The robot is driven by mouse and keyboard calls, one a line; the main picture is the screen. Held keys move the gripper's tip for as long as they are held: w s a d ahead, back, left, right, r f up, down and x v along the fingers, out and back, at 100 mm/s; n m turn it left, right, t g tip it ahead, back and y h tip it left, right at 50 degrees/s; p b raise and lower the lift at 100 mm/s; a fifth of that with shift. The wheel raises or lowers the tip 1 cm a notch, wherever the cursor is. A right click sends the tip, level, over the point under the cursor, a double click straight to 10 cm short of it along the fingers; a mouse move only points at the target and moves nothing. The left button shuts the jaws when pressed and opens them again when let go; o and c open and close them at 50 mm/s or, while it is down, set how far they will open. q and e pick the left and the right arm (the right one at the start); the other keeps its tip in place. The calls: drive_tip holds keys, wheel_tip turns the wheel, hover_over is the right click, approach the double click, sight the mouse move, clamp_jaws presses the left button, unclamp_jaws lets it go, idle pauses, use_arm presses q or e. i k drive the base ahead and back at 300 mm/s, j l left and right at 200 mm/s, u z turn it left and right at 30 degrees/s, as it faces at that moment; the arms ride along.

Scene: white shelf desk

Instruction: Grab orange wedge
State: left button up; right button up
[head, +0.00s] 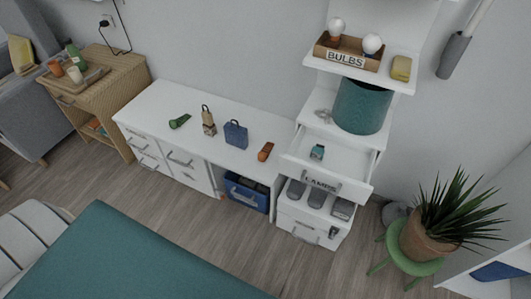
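A small orange-brown piece (265,152), the only orange block-like thing on the white desk (150,101), lies near the right end of the desktop. It looks like the orange wedge, but it is too small to tell its exact shape. Nothing touches it. Neither of my grippers is in the head view.
Left of the orange piece are a blue bag-like object (236,134), a tan padlock-like object (208,122) and a green object (180,121). At right, an open drawer (325,181) juts out. A teal surface (130,255) fills the lower left foreground. Wooden floor (245,230) lies between.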

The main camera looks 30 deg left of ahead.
sight(264, 154)
drive_tip(key=i+j+z, duration=0.1)
drive_tip(key=j+z, duration=0.15)
drive_tip(key=j, duration=0.8)
drive_tip(key=j+z, duration=0.3)
drive_tip(key=j, duration=0.8)
